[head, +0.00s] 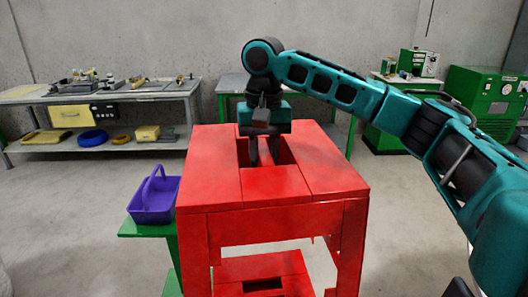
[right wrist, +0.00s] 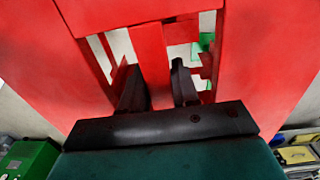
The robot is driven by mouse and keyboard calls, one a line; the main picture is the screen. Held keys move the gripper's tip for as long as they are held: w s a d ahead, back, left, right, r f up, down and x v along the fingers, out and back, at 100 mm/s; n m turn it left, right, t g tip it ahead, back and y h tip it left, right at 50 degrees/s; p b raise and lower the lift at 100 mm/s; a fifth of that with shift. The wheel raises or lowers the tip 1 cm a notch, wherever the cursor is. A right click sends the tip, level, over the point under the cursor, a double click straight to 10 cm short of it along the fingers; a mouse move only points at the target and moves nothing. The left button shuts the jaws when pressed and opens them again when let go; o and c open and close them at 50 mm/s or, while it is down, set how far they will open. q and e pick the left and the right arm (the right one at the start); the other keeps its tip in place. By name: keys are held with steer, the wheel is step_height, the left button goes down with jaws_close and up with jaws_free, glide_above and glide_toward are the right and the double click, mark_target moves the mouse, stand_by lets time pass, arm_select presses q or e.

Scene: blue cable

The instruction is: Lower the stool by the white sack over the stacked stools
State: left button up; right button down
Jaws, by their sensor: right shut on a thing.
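A red stool (head: 230,180) fills the middle of the head view, upright, with slots in its top. My right gripper (head: 266,160) reaches down into the slots from above. In the right wrist view its two dark fingers (right wrist: 158,92) are on either side of the stool's red middle bar (right wrist: 151,60), shut on it. Below the stool, a lower red top with a dark slot (head: 232,272) shows between its legs. I cannot tell whether they touch. A pale shape (head: 5,283) is cut off at the lower left edge; I cannot tell if it is the sack. My left gripper is out of view.
A purple basket (head: 152,205) stands on a green stand (head: 148,229) close left of the red stool. Grey workbenches (head: 100,97) line the back wall, with green machines (head: 490,100) at the right. Open floor (head: 90,200) lies at the left.

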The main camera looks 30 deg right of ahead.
step_height(320, 180, down, 7)
stand_by(1.0)
step_height(320, 180, down, 12)
steer(key=b, duration=0.1)
stand_by(1.8)
stand_by(0.3)
